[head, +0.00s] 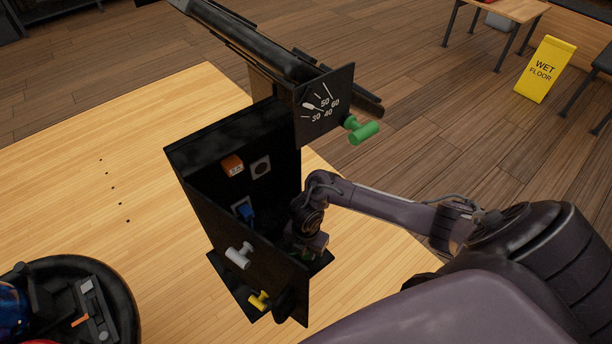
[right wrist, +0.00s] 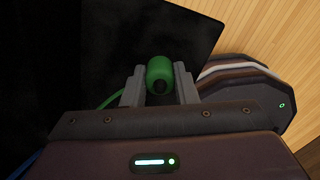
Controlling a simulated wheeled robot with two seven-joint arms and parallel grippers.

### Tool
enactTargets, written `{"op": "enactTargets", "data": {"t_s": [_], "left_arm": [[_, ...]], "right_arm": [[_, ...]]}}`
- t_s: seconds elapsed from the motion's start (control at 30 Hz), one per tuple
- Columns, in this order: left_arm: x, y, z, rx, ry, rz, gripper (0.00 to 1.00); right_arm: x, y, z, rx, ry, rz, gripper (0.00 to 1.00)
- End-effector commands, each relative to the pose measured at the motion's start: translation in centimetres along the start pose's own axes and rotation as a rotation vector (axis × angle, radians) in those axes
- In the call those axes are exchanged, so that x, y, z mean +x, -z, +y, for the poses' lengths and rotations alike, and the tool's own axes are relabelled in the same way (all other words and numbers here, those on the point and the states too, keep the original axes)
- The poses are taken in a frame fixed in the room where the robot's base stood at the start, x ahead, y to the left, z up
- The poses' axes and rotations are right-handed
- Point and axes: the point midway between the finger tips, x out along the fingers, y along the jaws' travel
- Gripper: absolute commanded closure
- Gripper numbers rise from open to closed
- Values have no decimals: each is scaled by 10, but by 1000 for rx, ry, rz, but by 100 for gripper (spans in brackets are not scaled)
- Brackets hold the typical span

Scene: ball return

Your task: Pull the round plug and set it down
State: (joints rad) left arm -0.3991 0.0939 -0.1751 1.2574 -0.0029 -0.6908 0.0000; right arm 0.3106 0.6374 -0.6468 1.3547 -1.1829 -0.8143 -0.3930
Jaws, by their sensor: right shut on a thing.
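A green round plug (right wrist: 160,72) with a green cable shows in the right wrist view, between the two grey fingers of my right gripper (right wrist: 160,88). The gripper is shut on it. In the head view my right gripper (head: 308,245) reaches into the open black cabinet (head: 192,165) from the right, low down; the plug is not clear there. Whether it sits in a socket cannot be told. A round-holed socket (head: 261,167) is on the cabinet's inner back wall, with nothing in it. My left gripper is not in view.
An orange module (head: 232,165) and a blue plug (head: 243,211) are on the inner wall. A green handle (head: 362,131), a white handle (head: 239,256) and a yellow handle (head: 259,300) stick out. Wooden table top (head: 150,120) is clear left of the cabinet. A black round tray (head: 130,300) holds several things.

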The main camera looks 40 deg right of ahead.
Motion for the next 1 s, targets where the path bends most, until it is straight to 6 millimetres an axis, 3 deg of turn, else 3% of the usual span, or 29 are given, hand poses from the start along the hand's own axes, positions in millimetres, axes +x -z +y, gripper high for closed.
{"op": "enactTargets", "data": {"t_s": [0.6, 0.63, 0.8, 1.0], "left_arm": [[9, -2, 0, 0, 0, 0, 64], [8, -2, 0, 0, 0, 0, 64], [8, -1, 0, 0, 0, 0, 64], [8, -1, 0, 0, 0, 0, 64]], "right_arm": [[11, 0, 0, 0, -1, 0, 100], [10, 0, 0, 0, -1, 0, 71], [10, 0, 0, 0, 0, 0, 49], [10, 0, 0, 0, 0, 0, 49]]}}
